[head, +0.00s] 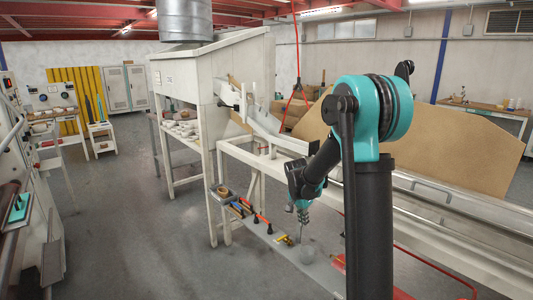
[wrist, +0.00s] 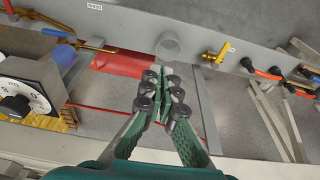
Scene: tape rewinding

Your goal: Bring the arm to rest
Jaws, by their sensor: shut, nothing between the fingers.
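My arm stands on the right of the head view, teal and black, bent with its forearm reaching down and to the left. My gripper (head: 303,213) hangs from it in front of the white machine frame, above the narrow grey tool shelf (head: 318,272). In the wrist view my gripper (wrist: 165,88) has its green fingers with dark joints drawn together at the tips. Nothing shows between them. The fingertips appear over a red patch and grey surface, just below a grey round piece (wrist: 170,46); I cannot tell the gap.
A brass fitting (wrist: 216,54) and red-tipped tools (wrist: 265,73) lie on the shelf near the gripper. A dial box (wrist: 25,92) is at the left of the wrist view. A white hooded machine (head: 235,70) and brown board (head: 460,135) stand behind. Open floor (head: 130,220) lies left.

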